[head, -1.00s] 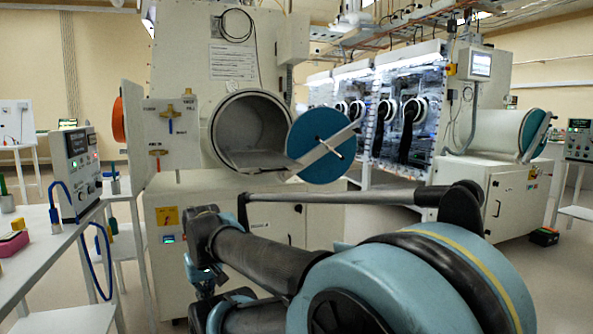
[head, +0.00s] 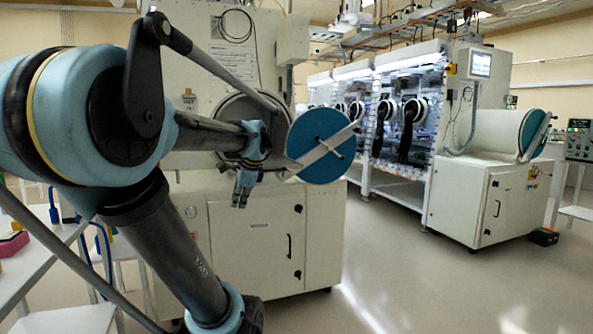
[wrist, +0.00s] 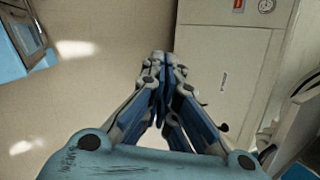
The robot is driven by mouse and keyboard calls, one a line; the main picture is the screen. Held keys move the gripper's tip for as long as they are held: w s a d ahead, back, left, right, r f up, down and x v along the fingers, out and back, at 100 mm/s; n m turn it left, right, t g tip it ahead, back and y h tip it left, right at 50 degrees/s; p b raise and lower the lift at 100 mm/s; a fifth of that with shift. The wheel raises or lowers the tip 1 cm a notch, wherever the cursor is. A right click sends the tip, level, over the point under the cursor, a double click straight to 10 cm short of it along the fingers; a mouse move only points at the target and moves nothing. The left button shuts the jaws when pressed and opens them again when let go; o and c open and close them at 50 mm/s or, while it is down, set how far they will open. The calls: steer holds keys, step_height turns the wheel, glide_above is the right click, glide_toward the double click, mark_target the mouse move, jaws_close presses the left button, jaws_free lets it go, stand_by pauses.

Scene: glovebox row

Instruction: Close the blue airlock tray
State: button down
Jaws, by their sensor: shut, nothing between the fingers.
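The blue round airlock door (head: 321,146), with a pale bar across its face, stands open at the right of the round airlock mouth (head: 228,108) in the head view. The tray inside the airlock is mostly hidden by my arm; only a pale edge (head: 284,167) shows beside the door. My gripper (head: 241,200) hangs fingers down in front of the mouth, left of the blue door and apart from it in the picture. In the wrist view my gripper (wrist: 160,62) has its fingertips together with nothing between them.
The white cabinet (head: 262,245) stands below the airlock, and its front also shows in the wrist view (wrist: 222,75). A white side table (head: 30,262) is at the left. A second glovebox row (head: 400,110) stands behind at the right. The floor (head: 430,285) at front right is clear.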

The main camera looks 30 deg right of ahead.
steer(key=w+d+r+m+t+h, duration=0.1)
steer(key=d+r+m, duration=0.3)
steer(key=d, duration=0.3)
steer(key=d+r+m+t, duration=0.1)
steer(key=d+r+m, duration=0.35)
steer(key=d, duration=0.25)
steer(key=m+t+h, duration=0.1)
steer(key=m+h, duration=0.1)
steer(key=m, duration=0.6)
glide_toward(298, 166)
steer(key=s+a, duration=0.3)
steer(key=s, duration=0.4)
steer(key=x, duration=0.3)
steer(key=w+r+x, duration=0.1)
steer(key=x, duration=0.7)
steer(key=shift+w+d+r, duration=0.15)
steer(key=shift+w+d, duration=0.05)
steer(key=shift+w, duration=0.3)
steer(key=shift+w+d, duration=0.1)
steer(key=shift+w, duration=0.35)
